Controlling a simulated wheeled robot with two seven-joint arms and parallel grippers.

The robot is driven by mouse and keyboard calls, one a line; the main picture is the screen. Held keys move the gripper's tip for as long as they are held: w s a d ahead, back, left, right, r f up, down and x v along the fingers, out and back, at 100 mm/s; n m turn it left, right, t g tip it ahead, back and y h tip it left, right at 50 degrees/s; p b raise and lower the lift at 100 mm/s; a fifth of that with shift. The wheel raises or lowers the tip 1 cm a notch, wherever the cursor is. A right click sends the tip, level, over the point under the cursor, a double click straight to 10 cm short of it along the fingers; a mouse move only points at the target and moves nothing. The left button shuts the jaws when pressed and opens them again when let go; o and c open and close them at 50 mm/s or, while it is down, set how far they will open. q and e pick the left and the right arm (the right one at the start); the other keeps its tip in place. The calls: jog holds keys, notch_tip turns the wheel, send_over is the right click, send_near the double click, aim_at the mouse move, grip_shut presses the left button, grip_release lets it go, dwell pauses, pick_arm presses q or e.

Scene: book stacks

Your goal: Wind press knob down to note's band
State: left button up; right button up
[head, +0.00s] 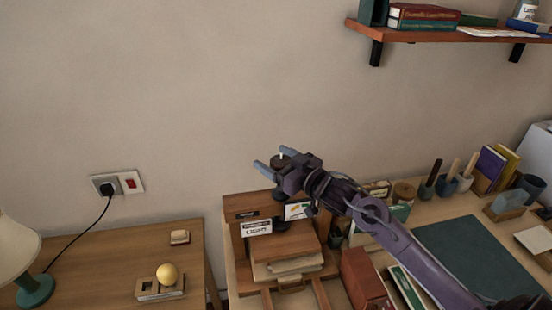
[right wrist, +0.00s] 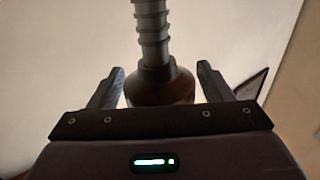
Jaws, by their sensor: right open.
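The book press (head: 262,245) is a brown wooden frame on the desk with a stack of pale sheets in it. A white note (head: 257,227) with writing, partly readable as "LIGHT", is on its front, and a card with a coloured picture (head: 297,210) is beside it. My right gripper (head: 273,161) is open at the knob. In the right wrist view the knob (right wrist: 160,84) lies between the open fingers, with a ribbed grey screw (right wrist: 151,30) running from it. My left gripper is not in view.
A side table with a yellow ball (head: 167,274) and a lamp (head: 18,255) stands at the left. Right of the press are a red box (head: 362,278), pen cups and upright books (head: 490,165). A wall shelf (head: 440,35) hangs at upper right.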

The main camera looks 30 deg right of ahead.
jog(key=shift+c, duration=0.8)
jog(key=c, duration=0.8)
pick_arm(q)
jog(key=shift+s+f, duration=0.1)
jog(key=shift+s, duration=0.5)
pick_arm(e)
jog(key=shift+m+h, duration=0.3)
